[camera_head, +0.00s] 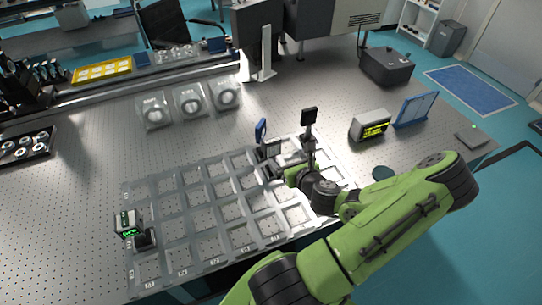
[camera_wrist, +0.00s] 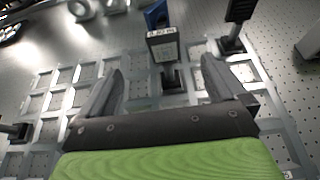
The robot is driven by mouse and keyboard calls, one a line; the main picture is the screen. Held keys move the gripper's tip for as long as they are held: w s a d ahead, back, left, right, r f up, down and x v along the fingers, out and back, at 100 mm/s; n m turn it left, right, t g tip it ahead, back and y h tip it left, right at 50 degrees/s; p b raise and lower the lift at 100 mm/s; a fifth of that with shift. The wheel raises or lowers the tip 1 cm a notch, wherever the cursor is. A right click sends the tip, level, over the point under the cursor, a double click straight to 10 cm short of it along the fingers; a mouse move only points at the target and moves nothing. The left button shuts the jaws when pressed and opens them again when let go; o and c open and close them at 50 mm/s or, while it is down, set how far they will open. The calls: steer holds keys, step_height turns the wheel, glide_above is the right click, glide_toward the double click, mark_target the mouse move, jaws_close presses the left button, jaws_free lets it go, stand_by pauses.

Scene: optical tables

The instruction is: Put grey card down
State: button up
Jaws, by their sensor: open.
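A grey card (camera_wrist: 163,50) with a pale label strip stands upright on a short post and dark base in the wrist view. It also shows in the head view (camera_head: 269,151), in a cell of the grey grid tray (camera_head: 185,265). My gripper (camera_wrist: 162,68) is open, with one finger on each side of the card's post and a gap on both sides. In the head view my gripper (camera_head: 272,172) is low over the tray, just in front of the card, and partly hides the base.
A blue-framed piece (camera_head: 261,130) stands just behind the card. A black square on a post (camera_head: 309,116) is close at right. A green-display meter (camera_head: 128,224) stands at the tray's left end. Many tray cells between are empty. A yellow-display box (camera_head: 370,126) is farther right.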

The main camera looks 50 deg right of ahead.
mark_target(274, 144)
steer(key=b+x, duration=0.1)
steer(key=x, duration=0.9)
steer(key=shift+d+f, duration=0.1)
steer(key=shift+f, duration=0.1)
steer(key=x, duration=0.5)
steer(key=shift+w+d+f, duration=0.15)
steer(key=shift+w+d, duration=0.05)
steer(key=shift+s, duration=0.1)
steer(key=shift+c, duration=1)
jaws_close()
